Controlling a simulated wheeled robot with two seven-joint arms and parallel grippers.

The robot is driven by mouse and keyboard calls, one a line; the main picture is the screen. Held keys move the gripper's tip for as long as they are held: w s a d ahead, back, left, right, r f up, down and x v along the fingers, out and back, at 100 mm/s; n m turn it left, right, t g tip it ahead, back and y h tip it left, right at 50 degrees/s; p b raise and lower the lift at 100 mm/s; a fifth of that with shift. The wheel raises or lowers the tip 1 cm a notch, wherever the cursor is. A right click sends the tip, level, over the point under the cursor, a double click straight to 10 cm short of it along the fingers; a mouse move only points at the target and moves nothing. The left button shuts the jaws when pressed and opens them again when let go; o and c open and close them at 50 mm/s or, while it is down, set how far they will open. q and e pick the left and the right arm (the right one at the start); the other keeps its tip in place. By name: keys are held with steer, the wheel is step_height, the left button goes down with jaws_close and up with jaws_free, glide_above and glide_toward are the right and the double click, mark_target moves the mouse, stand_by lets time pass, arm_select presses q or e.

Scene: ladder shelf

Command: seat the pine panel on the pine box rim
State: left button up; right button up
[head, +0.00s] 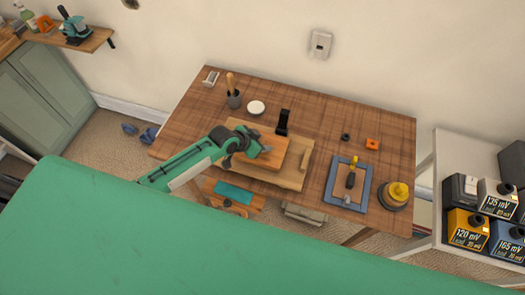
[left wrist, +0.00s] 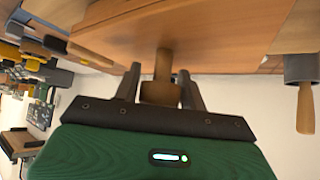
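The pine panel (head: 272,158) is an orange-brown slab over the pale wooden board in the middle of the table. In the left wrist view the panel (left wrist: 215,35) fills the top, with a round wooden knob (left wrist: 162,88) on it. My left gripper (head: 262,149) reaches in from the left over the panel. In the left wrist view its fingers (left wrist: 160,88) stand on both sides of the knob and appear closed against it. The pine box rim cannot be told apart from the panel; whether they touch is unclear. My right gripper is not in view.
The pale board (head: 292,181) has a black upright bracket (head: 283,122) at its back. A grey cup with a wooden-handled tool (head: 233,97) and a white dish (head: 256,107) stand behind left. A blue frame (head: 333,186) and a yellow-topped round object (head: 396,194) lie right.

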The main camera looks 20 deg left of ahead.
arm_select(q)
steer(key=shift+s+a+r, duration=0.1)
steer(key=shift+s+r, duration=0.05)
steer(key=shift+r, duration=0.05)
stand_by(0.4)
steer(key=shift+p+v, duration=1.5)
steer(key=shift+p, duration=0.15)
steer(key=shift+o, duration=0.4)
steer(key=o, duration=0.5)
steer(key=shift+c, duration=0.6)
steer(key=c, duration=0.5)
steer(key=shift+o, duration=0.2)
steer(key=shift+r, duration=0.1)
